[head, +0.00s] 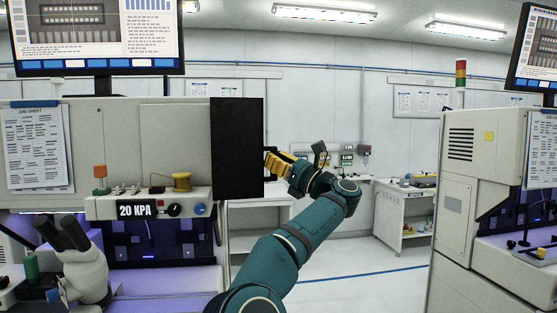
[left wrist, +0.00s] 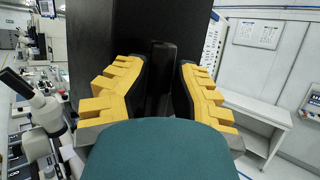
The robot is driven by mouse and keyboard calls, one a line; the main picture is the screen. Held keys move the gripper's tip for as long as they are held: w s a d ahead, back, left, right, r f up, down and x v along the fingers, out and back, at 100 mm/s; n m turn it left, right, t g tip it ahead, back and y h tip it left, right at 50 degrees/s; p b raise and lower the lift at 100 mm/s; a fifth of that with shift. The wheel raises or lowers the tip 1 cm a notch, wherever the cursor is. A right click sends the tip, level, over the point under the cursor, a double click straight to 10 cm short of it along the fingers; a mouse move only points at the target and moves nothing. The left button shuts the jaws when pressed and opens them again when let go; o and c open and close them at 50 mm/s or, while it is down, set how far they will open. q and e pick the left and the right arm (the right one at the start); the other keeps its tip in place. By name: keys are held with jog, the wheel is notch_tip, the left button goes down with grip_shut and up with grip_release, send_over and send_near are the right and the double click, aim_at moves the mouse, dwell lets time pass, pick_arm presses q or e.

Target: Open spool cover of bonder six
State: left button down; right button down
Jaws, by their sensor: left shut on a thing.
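The bonder (head: 175,125) is a cream machine on the left of the head view, with a "20 KPA" display (head: 135,210) on its front. A tall dark panel, seemingly the spool cover (head: 236,145), stands at its right end; I cannot tell how far it is swung. My left gripper (head: 277,163) is at the panel's right edge. In the left wrist view its yellow fingers (left wrist: 160,88) are on both sides of a black upright handle (left wrist: 162,75) in front of the dark panel (left wrist: 105,35). The bonder's number does not show. My right gripper is out of view.
A microscope (head: 80,255) stands at lower left. Another cream machine (head: 465,190) is at the right. Benches (head: 400,215) line the back, with open floor (head: 375,285) between.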

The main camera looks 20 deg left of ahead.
pick_arm(q)
jog(key=shift+s+a, duration=0.1)
jog(key=shift+a, duration=0.3)
jog(key=c, duration=0.9)
grip_release()
jog(key=shift+a, duration=0.1)
jog(key=shift+d+f, duration=0.3)
jog(key=shift+d, duration=0.25)
jog(key=v, duration=1.1)
jog(key=shift+d+r, duration=0.2)
